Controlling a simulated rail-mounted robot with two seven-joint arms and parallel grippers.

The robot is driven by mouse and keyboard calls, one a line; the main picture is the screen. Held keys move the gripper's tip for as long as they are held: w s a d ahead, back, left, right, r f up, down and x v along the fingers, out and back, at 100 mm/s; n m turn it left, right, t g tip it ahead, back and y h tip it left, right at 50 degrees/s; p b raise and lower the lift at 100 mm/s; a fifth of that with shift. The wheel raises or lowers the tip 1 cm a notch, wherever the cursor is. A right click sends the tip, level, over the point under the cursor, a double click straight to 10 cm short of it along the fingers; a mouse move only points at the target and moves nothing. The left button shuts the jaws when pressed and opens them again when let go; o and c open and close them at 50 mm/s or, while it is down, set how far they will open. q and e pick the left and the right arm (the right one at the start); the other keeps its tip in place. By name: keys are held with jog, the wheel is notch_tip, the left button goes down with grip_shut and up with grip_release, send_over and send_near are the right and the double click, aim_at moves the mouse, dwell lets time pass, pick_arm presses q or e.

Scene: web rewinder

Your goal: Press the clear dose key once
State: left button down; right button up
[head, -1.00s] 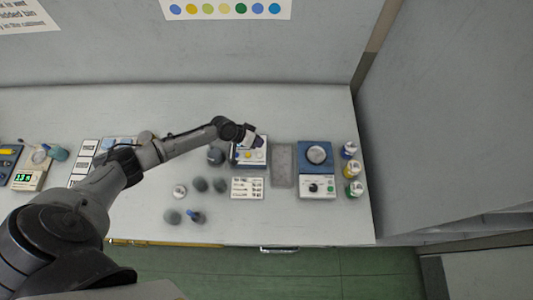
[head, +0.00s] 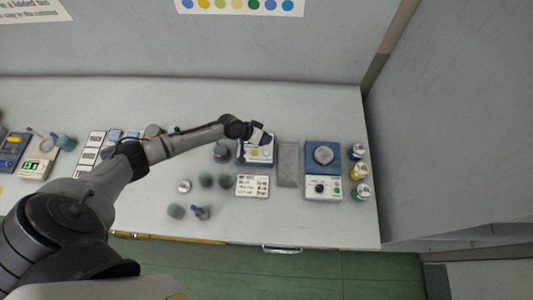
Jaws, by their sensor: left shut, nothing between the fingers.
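A small white box with a dark base (head: 257,158) stands on the bench and carries a yellow round key (head: 254,153). The lettering on its keys is too small to read, so I cannot tell which one is the clear dose key. My left gripper (head: 265,139) is shut and empty, over the upper right part of this box, and hides some of its top. I cannot tell whether the fingertips touch it. My right gripper is not in view.
A grey pad (head: 288,165) and a blue and white device with a round plate (head: 323,172) stand to the right. Several paint cans (head: 358,172) stand beyond.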

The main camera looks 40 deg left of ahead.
aim_at(266, 152)
pick_arm(q)
notch_tip(266, 152, down, 8)
jog(key=b, duration=0.6)
jog(key=shift+r, duration=0.25)
dwell(0.9)
jog(key=shift+f, duration=0.1)
dwell(0.6)
jog(key=shift+f+b, duration=0.3)
jog(key=shift+b, duration=0.2)
dwell(0.3)
